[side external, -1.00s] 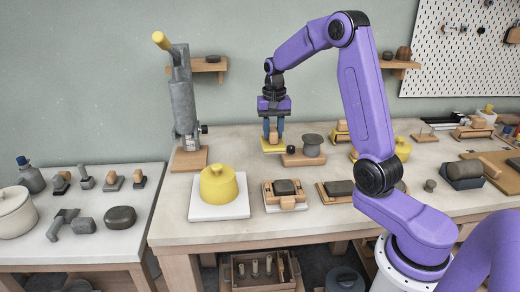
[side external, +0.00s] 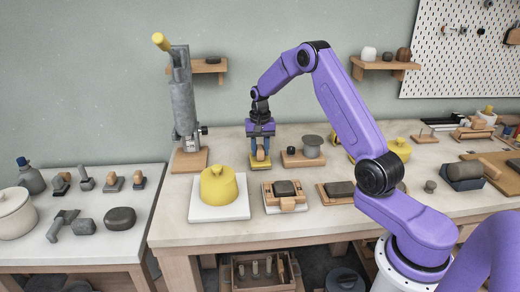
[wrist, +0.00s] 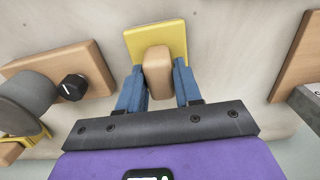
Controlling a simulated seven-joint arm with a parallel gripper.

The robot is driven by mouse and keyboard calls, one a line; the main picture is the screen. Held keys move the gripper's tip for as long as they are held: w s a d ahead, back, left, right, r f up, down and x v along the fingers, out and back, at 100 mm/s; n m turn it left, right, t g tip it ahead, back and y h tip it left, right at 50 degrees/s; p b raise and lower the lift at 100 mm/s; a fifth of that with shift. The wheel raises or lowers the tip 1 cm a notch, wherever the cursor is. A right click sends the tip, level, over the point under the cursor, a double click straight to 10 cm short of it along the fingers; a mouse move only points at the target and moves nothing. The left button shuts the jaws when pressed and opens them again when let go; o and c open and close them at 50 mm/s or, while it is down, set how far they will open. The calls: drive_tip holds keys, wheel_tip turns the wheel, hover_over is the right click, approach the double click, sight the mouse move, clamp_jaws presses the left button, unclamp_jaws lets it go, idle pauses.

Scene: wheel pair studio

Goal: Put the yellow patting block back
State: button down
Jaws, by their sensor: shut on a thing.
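The yellow patting block is a flat yellow plate with a rounded tan wooden handle. It shows in the side view (side external: 260,167) and at the top middle of the wrist view (wrist: 172,36). My gripper (side external: 260,150) is above it, pointing down. In the wrist view my gripper (wrist: 158,82) has its two blue fingers shut on the handle, one on each side. The yellow plate is low over the bare tabletop, at or just above it; I cannot tell if it touches. Its underside is hidden.
A wooden board (side external: 292,160) with a grey spool and dark knob stands just right of the block. The wooden base (side external: 187,160) of a grey upright press is to the left. A yellow lidded pot (side external: 218,186) on a white slab stands in front.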

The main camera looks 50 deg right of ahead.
sight(260, 147)
drive_tip(key=shift+f, duration=0.25)
drive_tip(key=c, duration=0.8)
unclamp_jaws()
drive_tip(key=shift+o, duration=0.2)
wheel_tip(260, 147, up, 12)
drive_tip(key=s+a+r+n, duration=0.1)
drive_tip(key=s+a+n, duration=0.5)
drive_tip(key=a, duration=0.5)
drive_tip(key=s+a+r+n, duration=0.2)
drive_tip(key=s+a+n, duration=0.2)
drive_tip(key=s+a, duration=0.5)
drive_tip(key=s+a+f+n, duration=0.1)
drive_tip(key=s+n, duration=0.4)
drive_tip(key=s, duration=0.7)
drive_tip(key=s+a+f+n, duration=0.1)
drive_tip(key=s+f+n, duration=0.1)
drive_tip(key=s+n, duration=0.4)
drive_tip(key=s, duration=0.5)
drive_tip(key=shift+s+a+f+n, duration=0.15)
drive_tip(key=shift+s+n, duration=0.15)
drive_tip(key=shift+s, duration=0.1)
